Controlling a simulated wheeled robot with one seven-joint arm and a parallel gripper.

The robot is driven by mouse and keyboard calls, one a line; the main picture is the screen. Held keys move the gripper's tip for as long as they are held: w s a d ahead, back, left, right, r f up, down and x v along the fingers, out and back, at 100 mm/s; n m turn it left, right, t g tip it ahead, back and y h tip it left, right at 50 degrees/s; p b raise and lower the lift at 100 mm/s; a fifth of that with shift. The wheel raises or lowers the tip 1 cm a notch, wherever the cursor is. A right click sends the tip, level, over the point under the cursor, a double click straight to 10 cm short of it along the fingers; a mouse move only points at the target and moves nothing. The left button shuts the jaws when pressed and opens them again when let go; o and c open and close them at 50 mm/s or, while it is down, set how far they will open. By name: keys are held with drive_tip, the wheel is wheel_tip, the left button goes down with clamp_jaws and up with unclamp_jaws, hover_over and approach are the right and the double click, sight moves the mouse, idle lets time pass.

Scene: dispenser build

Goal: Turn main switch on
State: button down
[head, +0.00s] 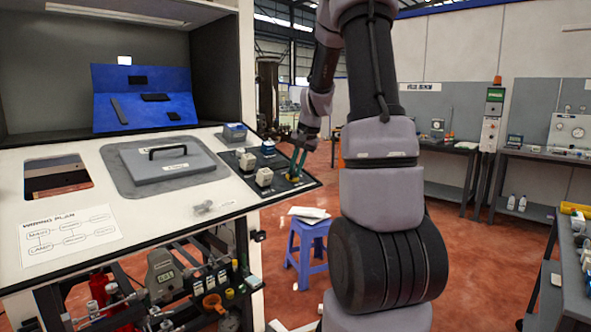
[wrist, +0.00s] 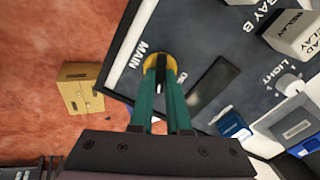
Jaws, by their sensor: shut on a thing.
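The main switch (wrist: 151,61) is a rotary switch with a yellow round base and a dark handle, set in the dark panel (wrist: 195,40). My gripper (wrist: 160,78) has green fingers that are shut on the switch handle, one on each side. In the head view my gripper (head: 298,160) reaches down to the right end of the panel, and the yellow of the main switch (head: 293,178) shows just below the fingertips. The fingers hide part of the handle, so its exact angle is hard to read.
On the same panel stand white relay blocks (wrist: 297,33), a light switch (wrist: 288,83) and a blue part (wrist: 232,124). A grey lidded hatch (head: 168,168) lies left of the panel. A blue stool (head: 308,240) stands below the panel's right edge.

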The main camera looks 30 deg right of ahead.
drive_tip(key=m, duration=0.5)
idle(0.6)
drive_tip(key=c, duration=0.9)
unclamp_jaws()
drive_tip(key=v, duration=1)
drive_tip(key=shift+s+d+r, duration=0.1)
drive_tip(key=shift+s+r, duration=0.05)
drive_tip(key=shift+r, duration=0.2)
